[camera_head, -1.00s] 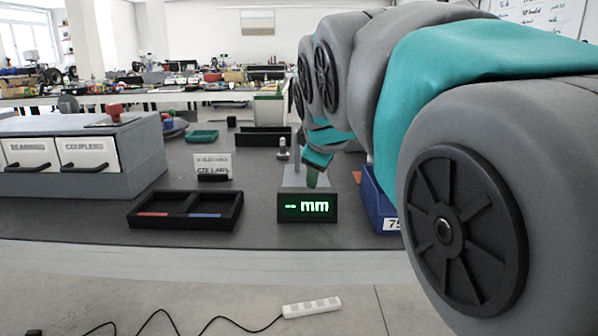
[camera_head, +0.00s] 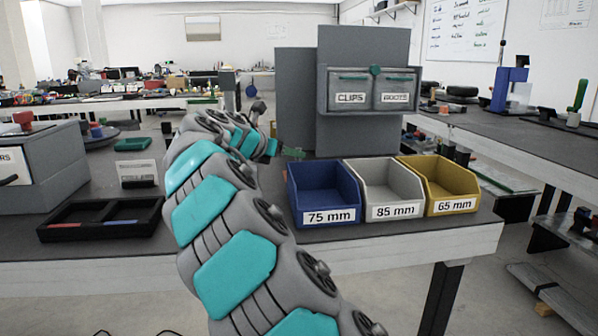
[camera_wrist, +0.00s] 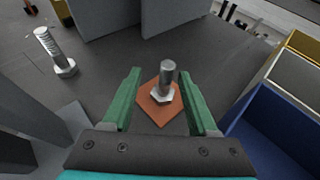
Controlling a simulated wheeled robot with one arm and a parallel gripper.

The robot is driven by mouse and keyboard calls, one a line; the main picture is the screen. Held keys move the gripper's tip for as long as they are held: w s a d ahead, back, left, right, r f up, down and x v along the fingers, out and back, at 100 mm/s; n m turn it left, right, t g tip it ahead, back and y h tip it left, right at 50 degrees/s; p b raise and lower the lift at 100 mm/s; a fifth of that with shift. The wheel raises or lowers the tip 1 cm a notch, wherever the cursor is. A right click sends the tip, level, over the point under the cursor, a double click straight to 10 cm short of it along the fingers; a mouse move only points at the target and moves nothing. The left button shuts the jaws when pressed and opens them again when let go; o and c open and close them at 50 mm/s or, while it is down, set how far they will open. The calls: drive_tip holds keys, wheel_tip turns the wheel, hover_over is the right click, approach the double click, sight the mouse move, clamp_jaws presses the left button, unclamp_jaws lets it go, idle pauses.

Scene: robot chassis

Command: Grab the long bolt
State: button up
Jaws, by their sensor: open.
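In the wrist view a bolt (camera_wrist: 165,84) stands upright, head down, on an orange square pad (camera_wrist: 147,108). My gripper (camera_wrist: 161,78) is open, with one green finger on each side of this bolt; I see no contact. A second bolt (camera_wrist: 54,50), with a threaded shank that looks longer, stands head down on the dark bench to the left, outside the fingers. In the head view my gripper (camera_head: 293,153) is at the left of the blue bin, and the bolts cannot be made out clearly there.
The blue 75 mm bin (camera_head: 326,217), grey 85 mm bin (camera_head: 394,212) and yellow 65 mm bin (camera_head: 456,207) look empty. Behind them stands a grey cabinet (camera_head: 364,130) with CLIPS and BOOTS drawers. A black two-part tray (camera_head: 100,232) lies at left.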

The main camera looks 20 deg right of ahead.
drive_tip(key=x, duration=0.3)
drive_tip(key=s+x, duration=0.1)
drive_tip(key=x, duration=0.2)
drive_tip(key=shift+w+d+f, duration=0.15)
drive_tip(key=shift+d+f, duration=0.05)
drive_tip(key=shift+d, duration=0.25)
clamp_jaws()
idle(0.4)
